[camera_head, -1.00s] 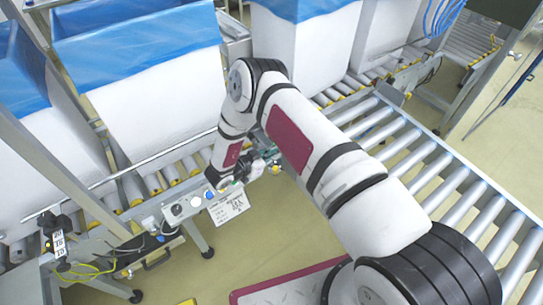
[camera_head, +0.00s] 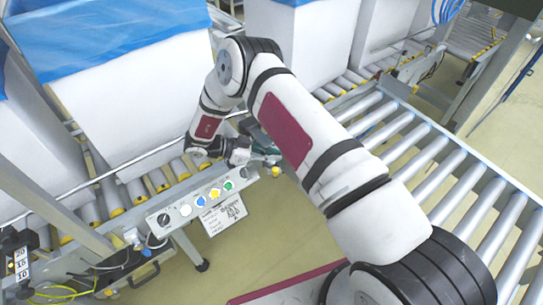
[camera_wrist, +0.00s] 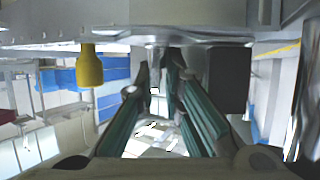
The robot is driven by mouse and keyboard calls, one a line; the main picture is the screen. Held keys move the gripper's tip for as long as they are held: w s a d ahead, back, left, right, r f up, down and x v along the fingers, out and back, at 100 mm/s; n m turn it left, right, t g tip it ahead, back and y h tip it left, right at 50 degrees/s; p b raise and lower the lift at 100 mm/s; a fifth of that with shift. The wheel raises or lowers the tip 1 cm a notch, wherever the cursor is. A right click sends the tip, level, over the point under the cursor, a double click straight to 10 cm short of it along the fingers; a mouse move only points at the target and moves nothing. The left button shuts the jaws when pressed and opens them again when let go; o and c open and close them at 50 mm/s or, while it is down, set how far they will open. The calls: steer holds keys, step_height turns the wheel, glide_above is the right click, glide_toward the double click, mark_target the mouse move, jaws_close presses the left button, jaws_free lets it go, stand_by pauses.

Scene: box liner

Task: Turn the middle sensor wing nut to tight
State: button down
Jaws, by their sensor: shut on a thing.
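In the wrist view my gripper (camera_wrist: 157,74) has its two teal-lined fingers closed in around a small silver metal piece (camera_wrist: 154,58). It hangs below a grey rail and looks like a wing nut, but its wings and angle are hard to make out. In the head view my gripper (camera_head: 240,152) is at the conveyor's side rail, just beyond the button panel, partly hidden by my own arm. The wing nut cannot be made out there, nor can I tell which sensor it belongs to.
A control panel (camera_head: 196,204) with a knob and coloured buttons is on the rail, with a paper tag (camera_head: 222,214) below. Tall white boxes (camera_head: 140,100) with blue liners stand behind on rollers. A yellow knob (camera_wrist: 90,66) hangs left of my fingers.

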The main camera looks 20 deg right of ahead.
steer(key=shift+s+d+f, duration=0.1)
steer(key=shift+s+d, duration=0.05)
steer(key=shift+s, duration=0.15)
steer(key=c, duration=1.8)
jaws_free()
steer(key=shift+w, duration=0.1)
steer(key=shift+a, duration=0.35)
steer(key=v, duration=1.1)
steer(key=shift+w+a, duration=0.1)
steer(key=shift+a, duration=0.05)
